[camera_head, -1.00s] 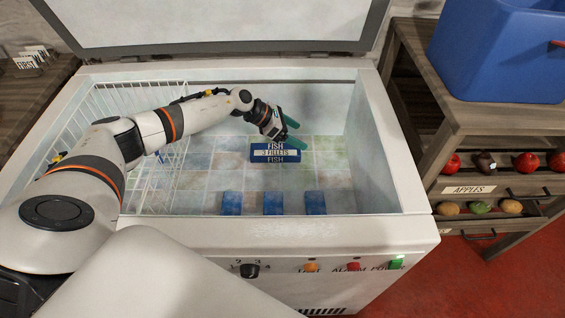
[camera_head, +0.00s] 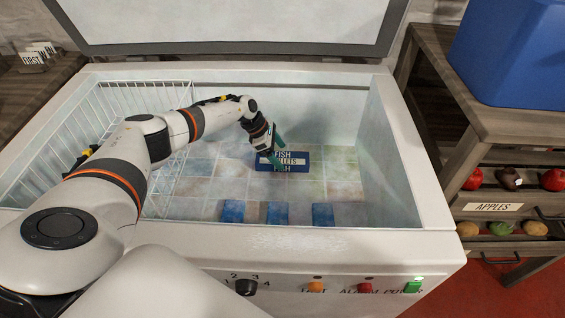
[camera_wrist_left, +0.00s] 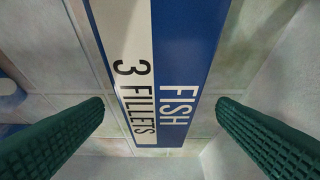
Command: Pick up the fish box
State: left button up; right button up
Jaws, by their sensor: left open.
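The fish box (camera_head: 299,160) is a blue box with a white band reading "3 FILLETS". It lies on the tiled floor of the open chest freezer (camera_head: 330,243). My left gripper (camera_head: 277,151) is over the box and hides part of its lettering. In the left wrist view the fish box (camera_wrist_left: 182,60) runs between the two green fingers of my left gripper (camera_wrist_left: 160,112). The fingers are open, one on each side, with a gap visible on both sides. My right gripper is not in view.
Several smaller blue boxes (camera_head: 277,213) stand near the freezer's front wall. A white wire basket (camera_head: 110,110) hangs at the freezer's left. The raised lid (camera_head: 230,25) is behind. A wooden stand with fruit and a blue bin (camera_head: 515,60) is at the right.

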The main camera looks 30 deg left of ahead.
pick_arm(q)
jog(key=x, duration=0.2)
jog(key=shift+f, duration=0.3)
jog(key=shift+d+f, duration=0.15)
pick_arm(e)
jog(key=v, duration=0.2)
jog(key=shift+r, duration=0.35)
pick_arm(q)
jog(key=shift+c, duration=0.3)
jog(key=shift+w, duration=0.1)
jog(key=c, duration=1.2)
